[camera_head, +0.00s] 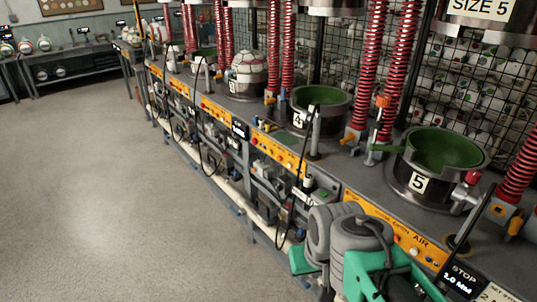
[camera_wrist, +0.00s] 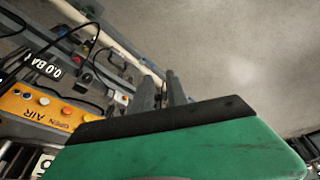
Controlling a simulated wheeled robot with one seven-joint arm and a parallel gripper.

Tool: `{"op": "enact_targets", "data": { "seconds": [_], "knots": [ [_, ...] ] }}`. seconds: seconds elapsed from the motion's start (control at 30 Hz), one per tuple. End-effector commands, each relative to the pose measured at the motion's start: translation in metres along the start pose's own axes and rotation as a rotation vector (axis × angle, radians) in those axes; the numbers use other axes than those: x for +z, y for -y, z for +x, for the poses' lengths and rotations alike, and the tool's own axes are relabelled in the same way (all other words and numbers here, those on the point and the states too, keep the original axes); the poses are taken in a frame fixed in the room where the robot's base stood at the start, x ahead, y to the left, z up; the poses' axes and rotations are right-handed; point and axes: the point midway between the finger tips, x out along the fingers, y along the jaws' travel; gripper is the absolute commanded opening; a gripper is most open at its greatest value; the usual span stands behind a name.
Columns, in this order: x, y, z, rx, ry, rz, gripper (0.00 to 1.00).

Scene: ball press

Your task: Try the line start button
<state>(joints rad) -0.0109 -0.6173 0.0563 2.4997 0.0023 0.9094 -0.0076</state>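A small grey box with a green top (camera_head: 323,194) is mounted at the front edge of the press bench, near station 5. I cannot read a label on it, so I cannot tell whether it is the line start button. My gripper (camera_wrist: 164,90) shows in the wrist view as two dark fingers beyond a black bar and green body, with the bench front and floor behind them. They touch nothing that I can see. In the head view, my grey and green arm parts cover the lower right, and my fingertips cannot be made out.
An orange AIR panel (camera_head: 385,222) with round buttons runs along the bench front; a similar panel shows in the wrist view (camera_wrist: 45,104). Dark cables hang in front of the bench. Green-lined press bowls (camera_head: 440,150) stand on top. The grey floor (camera_head: 90,190) at left is clear.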

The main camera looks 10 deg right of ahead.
Motion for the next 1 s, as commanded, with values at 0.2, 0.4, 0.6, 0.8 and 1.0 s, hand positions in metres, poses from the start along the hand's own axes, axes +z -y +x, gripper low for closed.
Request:
{"op": "enact_targets", "data": {
  "seconds": [0.2, 0.4, 0.6, 0.8, 1.0],
  "knots": [
    [0.0000, 0.0000, 0.0000, 0.000, 0.000, 0.000, 0.00],
    [0.0000, 0.0000, 0.0000, 0.000, 0.000, 0.000, 0.00],
    [0.0000, 0.0000, 0.0000, 0.000, 0.000, 0.000, 0.00],
    [0.0000, 0.0000, 0.0000, 0.000, 0.000, 0.000, 0.00],
    [0.0000, 0.0000, 0.0000, 0.000, 0.000, 0.000, 0.00]
  ]
}}
